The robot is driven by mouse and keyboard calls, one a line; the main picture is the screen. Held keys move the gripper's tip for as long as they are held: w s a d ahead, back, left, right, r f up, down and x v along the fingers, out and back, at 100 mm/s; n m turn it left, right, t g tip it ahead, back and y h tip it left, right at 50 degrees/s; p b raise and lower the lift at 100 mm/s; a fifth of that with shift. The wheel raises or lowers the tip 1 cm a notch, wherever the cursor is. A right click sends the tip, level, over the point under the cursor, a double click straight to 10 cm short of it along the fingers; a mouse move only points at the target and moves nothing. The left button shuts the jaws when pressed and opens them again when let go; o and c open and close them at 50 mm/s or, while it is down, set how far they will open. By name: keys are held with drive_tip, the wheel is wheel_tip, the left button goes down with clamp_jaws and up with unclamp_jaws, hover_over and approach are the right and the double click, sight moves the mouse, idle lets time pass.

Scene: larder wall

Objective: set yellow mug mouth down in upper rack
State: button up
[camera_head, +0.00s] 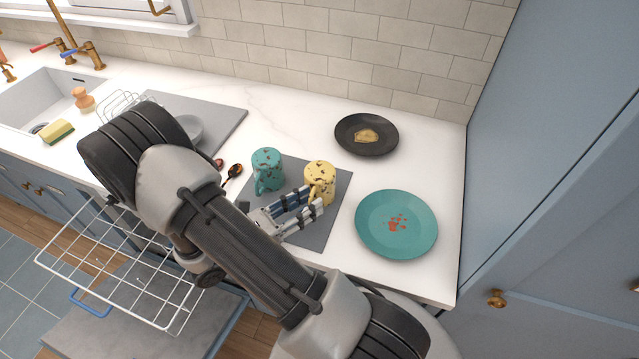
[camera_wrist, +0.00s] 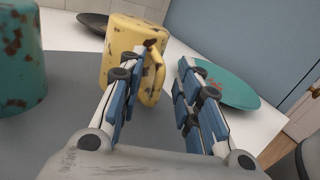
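The yellow mug (camera_head: 319,184) with brown spots stands on a dark grey mat (camera_head: 312,232). Its top looks closed, so it seems to be mouth down. In the wrist view the yellow mug (camera_wrist: 126,47) shows its handle toward me. My gripper (camera_head: 318,203) is low over the mat, beside the mug. In the wrist view its fingers (camera_wrist: 160,75) are apart, with the handle near the gap, just ahead of or between the tips; contact cannot be told. The white wire upper rack (camera_head: 117,262) is pulled out at lower left, partly hidden by my arm.
A teal mug (camera_head: 267,168) stands close left of the yellow one. A teal plate (camera_head: 378,240) with red bits lies right, a black plate (camera_head: 350,148) with food behind. A spoon (camera_head: 234,170) lies left. An open door (camera_head: 165,335) lies below the rack. A tall blue cabinet (camera_head: 560,150) bounds the right.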

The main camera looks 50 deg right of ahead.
drive_tip(key=shift+c, duration=0.2)
clamp_jaws()
idle(0.5)
